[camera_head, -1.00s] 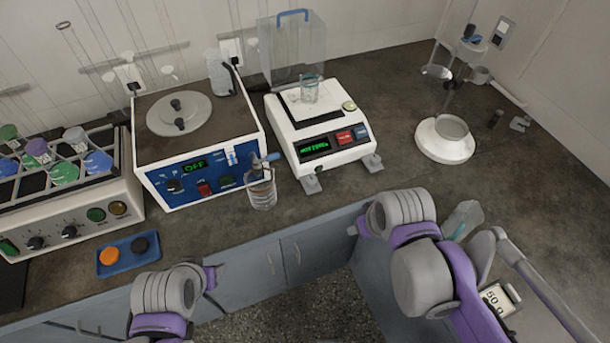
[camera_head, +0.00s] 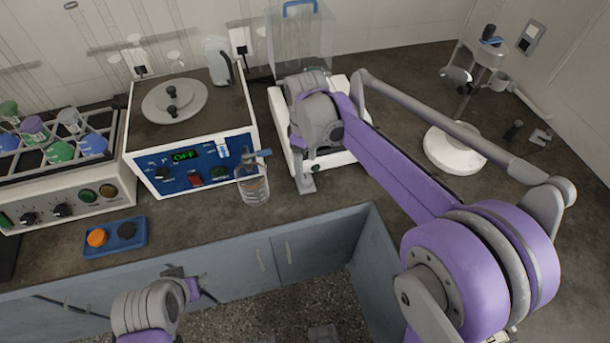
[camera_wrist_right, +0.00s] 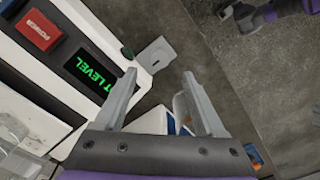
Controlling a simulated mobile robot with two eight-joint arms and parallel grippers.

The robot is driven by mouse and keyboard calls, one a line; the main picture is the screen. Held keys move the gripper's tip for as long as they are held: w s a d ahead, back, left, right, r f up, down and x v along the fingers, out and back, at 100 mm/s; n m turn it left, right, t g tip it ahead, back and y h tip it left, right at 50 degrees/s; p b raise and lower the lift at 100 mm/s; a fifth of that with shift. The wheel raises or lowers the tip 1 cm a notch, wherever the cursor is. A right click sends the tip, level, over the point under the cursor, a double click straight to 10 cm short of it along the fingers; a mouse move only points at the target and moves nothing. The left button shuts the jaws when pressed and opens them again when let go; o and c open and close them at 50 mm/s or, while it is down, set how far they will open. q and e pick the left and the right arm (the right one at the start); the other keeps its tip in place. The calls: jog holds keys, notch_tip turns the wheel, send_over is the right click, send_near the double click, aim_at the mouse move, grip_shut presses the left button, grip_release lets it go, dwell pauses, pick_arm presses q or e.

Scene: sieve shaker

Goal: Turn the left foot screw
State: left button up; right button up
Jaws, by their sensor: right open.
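The white balance (camera_head: 278,112) stands on the bench, largely covered by my right arm in the head view. A grey foot plate (camera_head: 306,184) sticks out at its front left corner. In the wrist view this foot plate (camera_wrist_right: 157,54) lies just beyond my right fingertips, with a small dark green knob (camera_wrist_right: 127,52) beside it at the balance's edge. The lit display (camera_wrist_right: 90,75) shows green letters, partly readable as "T LEVEL". My right gripper (camera_wrist_right: 158,77) is open and empty, above the foot. My left gripper (camera_head: 188,284) is low at the front; its jaws are unclear.
A blue-fronted hotplate box (camera_head: 195,172) and a glass wash bottle (camera_head: 253,188) stand close left of the balance. A blue tray (camera_head: 115,238) with two knobs lies further left. A white round stand (camera_head: 455,150) is at right.

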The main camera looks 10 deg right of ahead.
aim_at(306, 179)
notch_tip(306, 179, down, 7)
jog(key=shift+d+r, duration=0.1)
jog(key=shift+r, duration=0.05)
grip_shut()
dwell(0.5)
